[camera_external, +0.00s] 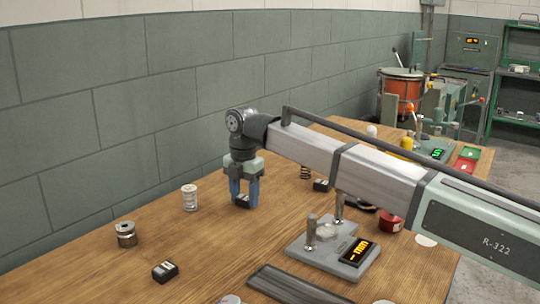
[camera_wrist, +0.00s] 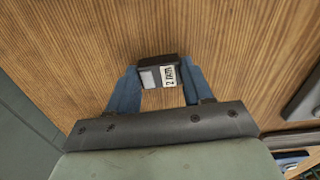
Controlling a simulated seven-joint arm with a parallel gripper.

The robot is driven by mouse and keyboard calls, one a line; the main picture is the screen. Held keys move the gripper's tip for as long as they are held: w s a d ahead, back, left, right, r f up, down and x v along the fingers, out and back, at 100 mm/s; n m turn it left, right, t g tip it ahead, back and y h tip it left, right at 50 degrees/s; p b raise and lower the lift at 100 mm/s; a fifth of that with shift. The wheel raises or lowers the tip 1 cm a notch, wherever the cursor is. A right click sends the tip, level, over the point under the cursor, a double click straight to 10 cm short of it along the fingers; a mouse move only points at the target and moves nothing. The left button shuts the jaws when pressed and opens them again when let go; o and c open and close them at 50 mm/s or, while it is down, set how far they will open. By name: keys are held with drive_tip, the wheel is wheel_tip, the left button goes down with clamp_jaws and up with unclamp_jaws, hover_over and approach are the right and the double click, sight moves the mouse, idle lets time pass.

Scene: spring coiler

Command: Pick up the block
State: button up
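A small dark block (camera_external: 242,202) with pale labels is low between the fingers of my gripper (camera_external: 245,193), at or very near the wooden table top. In the wrist view the block (camera_wrist: 160,74) shows a light grey patch and a white label with dark print. The two blue fingers of my gripper (camera_wrist: 159,84) stand on either side of it, with little or no gap visible. Whether they press on it cannot be told. Two similar dark blocks lie elsewhere: one at the front left (camera_external: 165,271), one beside a coil spring (camera_external: 322,185).
A white spool (camera_external: 190,198) and a metal cylinder (camera_external: 126,234) stand left of my gripper. A grey device with a lit display (camera_external: 357,251) and posts sits to the right. A dark flat bar (camera_external: 297,283) lies in front. Bare wood surrounds the block.

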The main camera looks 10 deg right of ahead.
drive_tip(key=c, duration=0.7)
drive_tip(key=shift+c, duration=0.2)
